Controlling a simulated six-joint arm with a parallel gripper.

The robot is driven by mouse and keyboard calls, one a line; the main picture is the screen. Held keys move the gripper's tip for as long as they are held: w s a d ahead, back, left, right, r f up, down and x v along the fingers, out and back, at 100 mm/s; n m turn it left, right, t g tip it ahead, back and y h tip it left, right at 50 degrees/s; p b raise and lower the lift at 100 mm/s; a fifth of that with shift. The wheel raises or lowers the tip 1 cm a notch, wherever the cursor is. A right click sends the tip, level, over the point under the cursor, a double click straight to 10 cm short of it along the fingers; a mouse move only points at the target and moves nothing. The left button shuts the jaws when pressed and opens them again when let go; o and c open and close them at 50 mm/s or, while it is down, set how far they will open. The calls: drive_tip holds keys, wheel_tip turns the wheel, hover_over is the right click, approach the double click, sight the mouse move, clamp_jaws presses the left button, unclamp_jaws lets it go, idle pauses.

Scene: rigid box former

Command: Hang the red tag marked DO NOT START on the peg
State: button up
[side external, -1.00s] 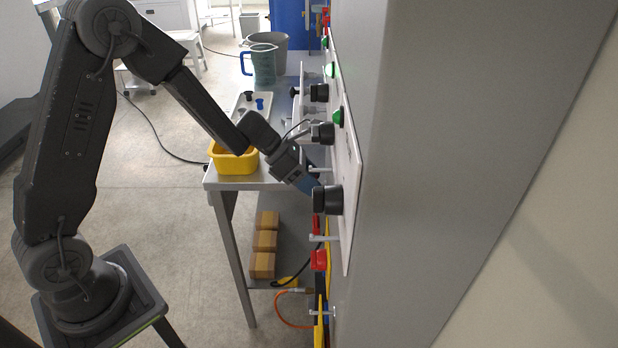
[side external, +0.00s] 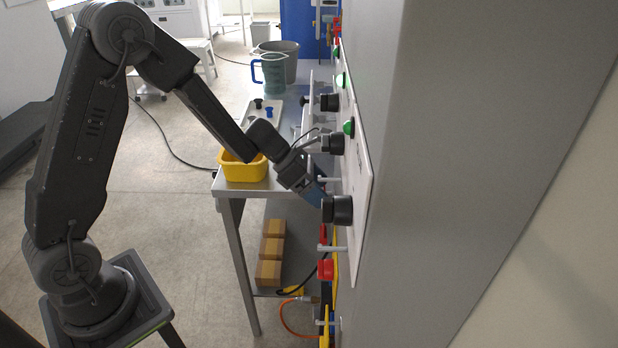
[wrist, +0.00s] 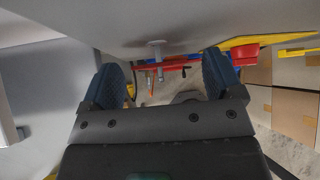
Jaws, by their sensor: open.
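My gripper (side external: 318,194) is close to the front of the grey cabinet's white panel, beside a black knob (side external: 337,209). In the wrist view its two blue fingers (wrist: 165,82) are spread apart with nothing gripped between them. A pale peg (wrist: 156,45) juts from the surface ahead, between and beyond the fingertips. In the side view, pegs stick out of the panel above the knob (side external: 329,180) and below it (side external: 331,249). Red items show edge-on beneath the knob (side external: 324,232) and lower down (side external: 326,269). No DO NOT START lettering is readable, so I cannot tell which is the tag.
A metal table (side external: 222,188) stands behind my gripper, with a yellow bin (side external: 243,172) and a jug (side external: 272,75). Cardboard boxes (side external: 270,250) sit on its lower shelf. More knobs and green buttons (side external: 349,127) project from the panel.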

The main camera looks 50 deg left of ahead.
drive_tip(key=v, duration=1.3)
drive_tip(key=s+d+r+m+y, duration=0.3)
drive_tip(key=s+m, duration=0.7)
drive_tip(key=m, duration=0.4)
drive_tip(key=s+d+r+m+y, duration=0.3)
drive_tip(key=s+r+m+y, duration=0.1)
drive_tip(key=s+m, duration=0.7)
drive_tip(key=r+m, duration=0.1)
drive_tip(key=m, duration=0.2)
drive_tip(key=shift+d+r+t+y, duration=0.2)
drive_tip(key=shift+r+t+y, duration=0.1)
drive_tip(key=shift+y, duration=0.1)
drive_tip(key=shift+w, duration=0.1)
idle(3.4)
